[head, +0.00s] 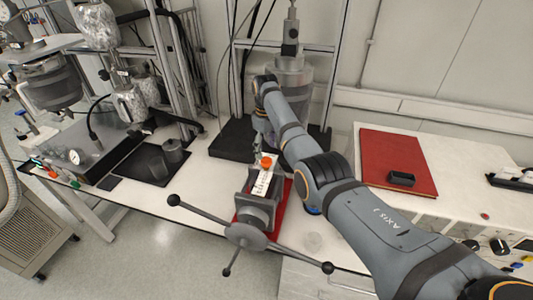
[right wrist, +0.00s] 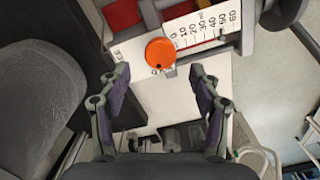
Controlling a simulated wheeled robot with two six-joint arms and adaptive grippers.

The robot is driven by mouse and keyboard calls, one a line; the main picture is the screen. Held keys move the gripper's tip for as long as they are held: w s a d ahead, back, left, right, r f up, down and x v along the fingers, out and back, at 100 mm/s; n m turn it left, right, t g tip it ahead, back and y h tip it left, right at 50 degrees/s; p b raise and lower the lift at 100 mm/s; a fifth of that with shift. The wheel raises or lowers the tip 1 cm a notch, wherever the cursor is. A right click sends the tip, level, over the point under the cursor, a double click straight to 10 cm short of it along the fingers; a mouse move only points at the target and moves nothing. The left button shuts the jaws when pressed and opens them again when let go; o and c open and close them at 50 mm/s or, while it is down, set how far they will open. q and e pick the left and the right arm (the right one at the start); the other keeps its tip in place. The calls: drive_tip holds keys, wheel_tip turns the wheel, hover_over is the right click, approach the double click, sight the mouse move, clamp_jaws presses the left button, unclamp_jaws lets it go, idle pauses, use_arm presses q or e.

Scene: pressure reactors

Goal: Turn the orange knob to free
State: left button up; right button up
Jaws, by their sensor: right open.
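The round orange knob (head: 267,162) sits at the far end of a white numbered scale (head: 262,184) on a grey clamp-like device (head: 257,212). In the right wrist view the orange knob (right wrist: 160,53) lies just ahead of the fingertips, roughly centred between them, beside the low end of the scale (right wrist: 205,27) marked from 0 to 60. My right gripper (right wrist: 160,72) is open and empty, one finger on each side of the knob's line; I see no contact. In the head view my right arm partly hides this gripper. My left gripper is not in view.
The device's spoked handwheel (head: 246,237) reaches over the table's front edge. A red mat (head: 280,222) lies under the device. A steel reactor (head: 290,78) on a dark base stands behind.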

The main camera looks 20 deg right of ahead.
sight(266, 160)
wheel_tip(266, 160, down, 4)
drive_tip(key=shift+s+r+p, duration=0.1)
drive_tip(key=shift+p, duration=0.2)
drive_tip(key=shift+f, duration=0.5)
drive_tip(key=shift+r, duration=0.1)
drive_tip(key=c, duration=1.2)
